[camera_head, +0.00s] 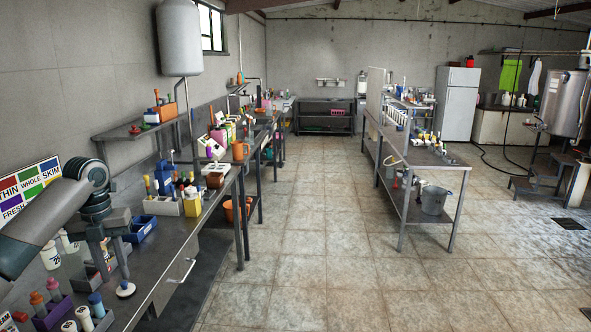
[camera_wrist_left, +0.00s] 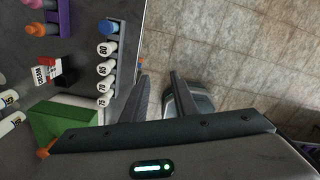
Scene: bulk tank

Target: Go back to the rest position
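My left gripper (camera_head: 113,270) hangs over the near end of the left metal counter (camera_head: 172,262) in the head view, fingers pointing down. In the left wrist view its two fingers (camera_wrist_left: 161,88) stand apart with bare floor showing between them, so it is open and empty. My right gripper is in neither view.
Below the left gripper are racks of bottles (camera_head: 83,318), white jars (camera_head: 50,256) and a small white round item (camera_head: 125,289). A blue-capped bottle (camera_wrist_left: 107,28) and numbered white caps show in the wrist view. A wide tiled aisle (camera_head: 310,235) separates the counter from a shelf table (camera_head: 425,160) holding a bucket (camera_head: 434,200).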

